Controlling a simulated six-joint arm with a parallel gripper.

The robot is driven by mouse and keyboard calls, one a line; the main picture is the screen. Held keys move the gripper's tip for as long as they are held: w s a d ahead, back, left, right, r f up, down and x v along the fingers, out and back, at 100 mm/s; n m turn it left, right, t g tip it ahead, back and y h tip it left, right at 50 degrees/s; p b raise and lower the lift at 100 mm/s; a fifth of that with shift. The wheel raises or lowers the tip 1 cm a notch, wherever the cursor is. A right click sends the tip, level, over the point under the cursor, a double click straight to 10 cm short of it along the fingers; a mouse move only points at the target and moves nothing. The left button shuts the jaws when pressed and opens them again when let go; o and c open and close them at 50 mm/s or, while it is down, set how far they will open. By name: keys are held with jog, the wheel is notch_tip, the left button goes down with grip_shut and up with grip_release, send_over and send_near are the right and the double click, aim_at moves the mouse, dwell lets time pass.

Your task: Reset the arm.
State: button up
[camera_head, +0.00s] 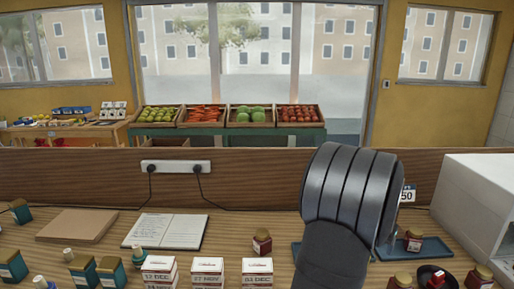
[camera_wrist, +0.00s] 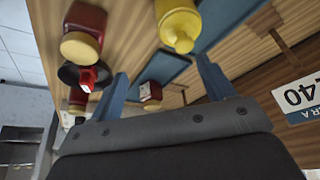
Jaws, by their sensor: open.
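My gripper (camera_wrist: 163,75) shows in the wrist view, its two blue fingers spread apart with nothing held between them. A jar with a white label (camera_wrist: 150,92) and a blue tray (camera_wrist: 166,68) show beyond the gap between the fingers. A yellow object (camera_wrist: 179,25) is near the top of that view. In the head view, my dark grey arm stands up at right of centre and hides part of the counter behind it. The gripper itself is not visible there.
The wooden counter holds an open notebook (camera_head: 165,231), a brown board (camera_head: 78,225), a red jar (camera_head: 262,242) and several date boxes (camera_head: 207,271). Right of my arm are a blue tray (camera_head: 437,249), a black dish (camera_head: 427,284) and a white cabinet (camera_head: 482,205). A low wooden partition (camera_head: 80,180) runs behind.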

jog(key=s+d+r, duration=0.4)
jog(key=s+r, duration=0.1)
jog(key=s, duration=0.2)
jog(key=w+d+m+g, duration=0.1)
jog(key=w+d, duration=0.3)
jog(key=d, duration=0.6)
jog(key=w+d+m+g+h, duration=0.1)
jog(key=w+d+m, duration=0.3)
jog(key=d, duration=0.7)
jog(key=shift+w+d+f, duration=0.3)
jog(key=shift+w+f, duration=0.15)
jog(key=shift+w, duration=0.15)
jog(key=shift+a, duration=0.1)
jog(key=s+a+n, duration=0.1)
jog(key=s+a, duration=0.1)
jog(key=a, duration=0.4)
jog(key=s+a+r+n+t, duration=0.1)
jog(key=s+a+n, duration=0.1)
jog(key=a, duration=0.4)
jog(key=shift+a+r+y, duration=0.25)
jog(key=shift+a+y, duration=0.05)
jog(key=shift+a, duration=0.1)
